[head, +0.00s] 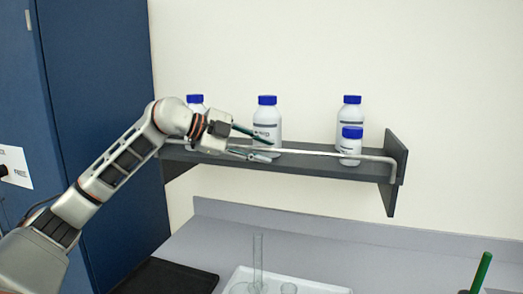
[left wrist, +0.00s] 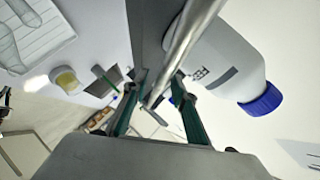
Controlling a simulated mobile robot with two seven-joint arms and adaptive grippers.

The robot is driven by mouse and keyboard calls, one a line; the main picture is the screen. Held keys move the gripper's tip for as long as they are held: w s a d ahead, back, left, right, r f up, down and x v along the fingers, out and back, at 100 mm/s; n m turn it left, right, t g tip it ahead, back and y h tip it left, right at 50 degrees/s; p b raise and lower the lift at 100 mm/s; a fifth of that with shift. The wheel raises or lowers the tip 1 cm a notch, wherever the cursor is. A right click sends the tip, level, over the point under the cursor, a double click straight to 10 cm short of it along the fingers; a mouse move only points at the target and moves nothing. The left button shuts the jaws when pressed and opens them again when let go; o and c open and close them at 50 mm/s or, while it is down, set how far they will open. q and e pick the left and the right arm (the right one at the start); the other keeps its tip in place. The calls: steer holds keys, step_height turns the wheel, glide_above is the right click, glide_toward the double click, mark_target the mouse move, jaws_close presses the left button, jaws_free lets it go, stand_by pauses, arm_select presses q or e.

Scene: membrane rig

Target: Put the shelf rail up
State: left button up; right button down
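The shelf rail (head: 330,153) is a thin pale metal bar along the front of the dark grey wall shelf (head: 325,168). Its right end bends down beside the shelf's right end bracket. My left gripper (head: 270,150) is at the left half of the rail, with one finger above the bar and one below. In the left wrist view the rail (left wrist: 190,35) runs down between the two green-padded fingers (left wrist: 155,98), which stand apart. I cannot tell whether either finger touches it. The rail's left end is mostly hidden behind my left arm. My right gripper is not in view.
White bottles with blue caps stand on the shelf; one (head: 267,122) is close behind my left gripper. A small bottle (head: 349,146) stands close behind the rail at right. Below are a white tray (head: 325,287) with glassware, a black mat (head: 165,278) and a green rod (head: 482,270).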

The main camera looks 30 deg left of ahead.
arm_select(q)
steer(key=shift+s+a, duration=0.1)
steer(key=v, duration=1.1)
steer(key=shift+s+a, duration=0.15)
steer(key=shift+s, duration=0.15)
steer(key=shift+r, duration=0.15)
